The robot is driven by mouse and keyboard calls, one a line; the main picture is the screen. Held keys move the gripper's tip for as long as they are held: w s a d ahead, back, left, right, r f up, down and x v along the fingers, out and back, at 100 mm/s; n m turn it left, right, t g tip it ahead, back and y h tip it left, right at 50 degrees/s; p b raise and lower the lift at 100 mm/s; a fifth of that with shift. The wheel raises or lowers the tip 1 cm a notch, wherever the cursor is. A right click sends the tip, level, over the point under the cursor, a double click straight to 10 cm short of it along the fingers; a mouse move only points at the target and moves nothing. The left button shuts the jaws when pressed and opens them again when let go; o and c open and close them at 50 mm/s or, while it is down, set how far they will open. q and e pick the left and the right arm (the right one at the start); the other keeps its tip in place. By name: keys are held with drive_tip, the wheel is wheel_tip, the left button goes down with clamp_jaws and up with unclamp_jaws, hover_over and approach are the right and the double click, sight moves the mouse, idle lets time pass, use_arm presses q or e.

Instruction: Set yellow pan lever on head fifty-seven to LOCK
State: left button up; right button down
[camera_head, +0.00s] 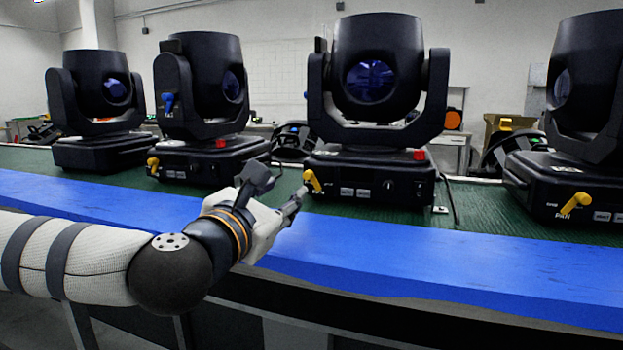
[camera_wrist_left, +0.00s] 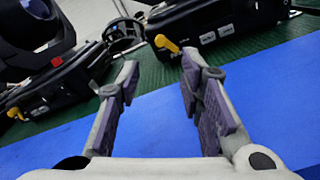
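Several black moving heads stand in a row, each with a yellow pan lever at its base front. The lever nearest my gripper (camera_head: 312,181) is on the centre head (camera_head: 378,70) and tilts up to the left. It also shows in the left wrist view (camera_wrist_left: 166,44). Other yellow levers show on the second head from the left (camera_head: 153,166) and the right head (camera_head: 577,203). I cannot read which head is fifty-seven. My left gripper (camera_head: 279,186) is open and empty, just left of the centre lever; its fingers (camera_wrist_left: 160,76) are apart in the wrist view. My right gripper is not in view.
The heads stand on a green ribbed surface (camera_head: 480,212) with a blue front strip (camera_head: 400,255). A blue lever (camera_head: 168,102) is on the second head's yoke. Red parts (camera_head: 420,155) sit on the bases. A cable hangs beside the centre head's right side.

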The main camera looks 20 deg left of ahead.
sight(307, 175)
use_arm(q)
drive_tip(key=w, duration=1)
drive_tip(key=shift+w+d, duration=0.2)
drive_tip(key=shift+d, duration=0.05)
clamp_jaws()
